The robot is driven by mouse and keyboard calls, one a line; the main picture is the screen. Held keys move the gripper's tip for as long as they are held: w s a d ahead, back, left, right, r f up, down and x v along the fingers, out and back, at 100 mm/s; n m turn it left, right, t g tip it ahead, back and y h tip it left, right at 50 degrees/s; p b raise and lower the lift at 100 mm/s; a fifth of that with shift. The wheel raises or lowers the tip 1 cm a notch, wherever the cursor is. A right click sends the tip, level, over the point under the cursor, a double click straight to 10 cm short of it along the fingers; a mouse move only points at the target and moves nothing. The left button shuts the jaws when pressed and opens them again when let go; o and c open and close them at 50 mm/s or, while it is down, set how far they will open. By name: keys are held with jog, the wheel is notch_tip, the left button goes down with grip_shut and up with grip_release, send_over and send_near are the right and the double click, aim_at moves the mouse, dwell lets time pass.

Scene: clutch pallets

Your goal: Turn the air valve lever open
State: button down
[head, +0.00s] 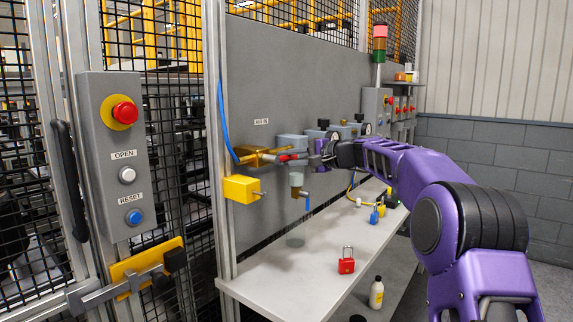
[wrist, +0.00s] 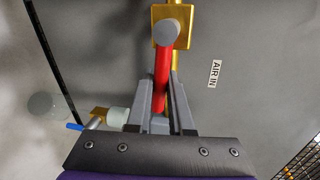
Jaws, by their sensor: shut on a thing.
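The air valve is a brass body (head: 256,156) on the grey panel, with a blue hose rising from its left. In the wrist view its brass block (wrist: 158,28) is at the top, with a grey round pivot over it. The red lever (wrist: 162,75) runs from that pivot down between my fingers. My gripper (wrist: 161,100) is shut on the red lever, with one grey finger on each side. In the head view the lever (head: 289,157) points right, toward my gripper (head: 305,156). The lever's far end is partly hidden by the fingers.
A yellow box (head: 241,189) sits below the valve. A filter bowl with a small blue-handled tap (head: 307,201) hangs just under my gripper. A metal post (head: 224,120) is left of the valve.

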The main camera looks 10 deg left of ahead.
jog(key=shift+r+n+t, duration=0.3)
jog(key=shift+r+n, duration=0.05)
jog(key=shift+n, duration=0.05)
jog(key=shift+r, duration=0.1)
jog(key=c, duration=0.8)
grip_release()
jog(key=b+v, duration=0.1)
jog(key=v, duration=1.6)
jog(key=shift+r+b, duration=0.2)
jog(key=shift+b, duration=0.15)
